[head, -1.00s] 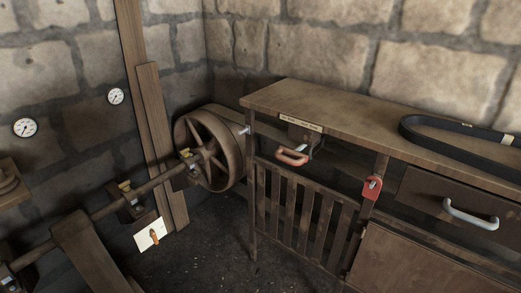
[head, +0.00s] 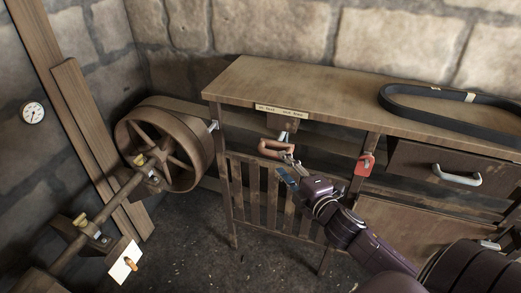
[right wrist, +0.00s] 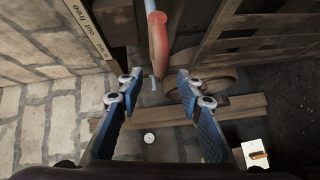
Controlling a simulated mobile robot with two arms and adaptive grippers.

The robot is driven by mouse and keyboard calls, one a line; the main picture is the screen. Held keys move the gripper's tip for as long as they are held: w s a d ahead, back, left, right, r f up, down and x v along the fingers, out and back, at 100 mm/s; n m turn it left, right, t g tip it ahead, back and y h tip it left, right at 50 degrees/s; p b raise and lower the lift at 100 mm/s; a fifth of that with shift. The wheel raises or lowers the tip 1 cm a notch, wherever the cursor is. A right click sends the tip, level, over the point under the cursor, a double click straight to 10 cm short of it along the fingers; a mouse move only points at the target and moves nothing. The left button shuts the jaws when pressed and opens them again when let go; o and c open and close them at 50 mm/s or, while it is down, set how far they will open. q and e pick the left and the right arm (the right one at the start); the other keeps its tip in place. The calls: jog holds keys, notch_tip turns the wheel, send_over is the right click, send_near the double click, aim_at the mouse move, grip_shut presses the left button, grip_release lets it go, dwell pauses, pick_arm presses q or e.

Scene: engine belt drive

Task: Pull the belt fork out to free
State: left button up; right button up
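The belt fork's handle is a copper-red loop (head: 275,148) with a pale metal rod, under the front edge of the wooden bench. It hangs below a label strip (head: 281,111). In the right wrist view the red handle (right wrist: 157,38) stands beyond the fingertips, near the middle of the gap between them. My right gripper (head: 288,168) is in front of the handle, just below and right of it. Its blue fingers (right wrist: 157,88) are spread wide with nothing between them. My left gripper is not in view.
A slatted gate (head: 277,195) is below the handle. A red padlock-like tag (head: 365,164) hangs to its right. A black belt (head: 450,118) lies on the bench (head: 300,85). A large spoked pulley (head: 163,147) on a shaft stands at left.

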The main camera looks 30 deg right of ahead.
aim_at(275, 157)
jog(key=shift+w+d+f+p, duration=0.1)
jog(key=shift+w+f+p, duration=0.1)
jog(key=shift+w, duration=1.05)
jog(key=shift+w+d+f+p, duration=0.15)
jog(key=shift+w+f, duration=0.1)
jog(key=shift+w, duration=0.95)
jog(key=shift+w+d+f+p, duration=0.1)
jog(key=shift+w+f+p, duration=0.1)
jog(key=shift+w, duration=1.05)
jog(key=shift+c, duration=0.4)
grip_shut()
